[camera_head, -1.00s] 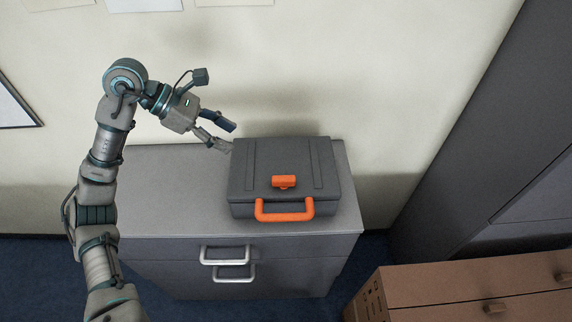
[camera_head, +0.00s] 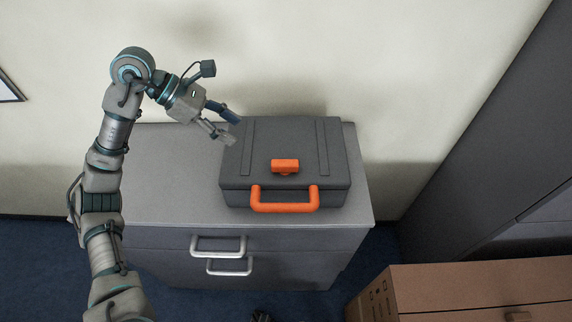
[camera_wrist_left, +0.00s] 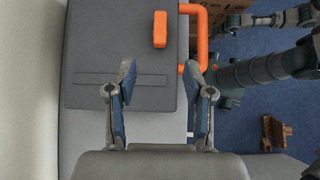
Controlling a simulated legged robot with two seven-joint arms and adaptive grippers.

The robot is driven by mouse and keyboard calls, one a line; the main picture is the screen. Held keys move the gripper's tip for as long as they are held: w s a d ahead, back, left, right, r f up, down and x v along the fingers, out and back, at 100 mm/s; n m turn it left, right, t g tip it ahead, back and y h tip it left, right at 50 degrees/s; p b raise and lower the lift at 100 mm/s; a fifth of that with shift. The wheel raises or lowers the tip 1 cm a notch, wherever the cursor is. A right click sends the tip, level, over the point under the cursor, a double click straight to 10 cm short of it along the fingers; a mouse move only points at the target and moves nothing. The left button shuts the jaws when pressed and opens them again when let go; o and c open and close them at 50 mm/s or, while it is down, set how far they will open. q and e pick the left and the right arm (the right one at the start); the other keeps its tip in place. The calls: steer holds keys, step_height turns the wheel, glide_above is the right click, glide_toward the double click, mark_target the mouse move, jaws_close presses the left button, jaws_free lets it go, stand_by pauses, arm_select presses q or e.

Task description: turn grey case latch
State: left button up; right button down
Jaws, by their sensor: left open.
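The grey case (camera_head: 265,145) lies shut on top of a grey drawer cabinet. Its orange latch (camera_head: 285,166) sits near the middle of the front lid edge. Below the latch the orange handle (camera_head: 285,207) sticks out towards me. My left gripper (camera_head: 233,130) is open and empty at the back left edge of the case, left of the latch. In the left wrist view, its two fingers (camera_wrist_left: 165,75) are spread over the near end of the case, and the latch (camera_wrist_left: 160,29) shows beyond them, apart from both. My right gripper does not show in the head view.
The grey cabinet (camera_head: 165,190) has two silver drawer handles and free top surface left of the case. The wall stands close behind. A brown box (camera_head: 470,285) is at the lower right, and a tall dark cabinet (camera_head: 480,140) stands at the right.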

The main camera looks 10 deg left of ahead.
mark_target(283, 162)
arm_select(q)
steer(key=b+x, duration=0.1)
steer(key=x, duration=1.6)
steer(key=shift+f, duration=0.5)
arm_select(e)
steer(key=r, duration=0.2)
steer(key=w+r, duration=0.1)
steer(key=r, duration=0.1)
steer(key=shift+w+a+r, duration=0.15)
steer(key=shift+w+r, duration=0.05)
arm_select(q)
steer(key=shift+c, duration=0.2)
steer(key=c, duration=0.8)
jaws_close()
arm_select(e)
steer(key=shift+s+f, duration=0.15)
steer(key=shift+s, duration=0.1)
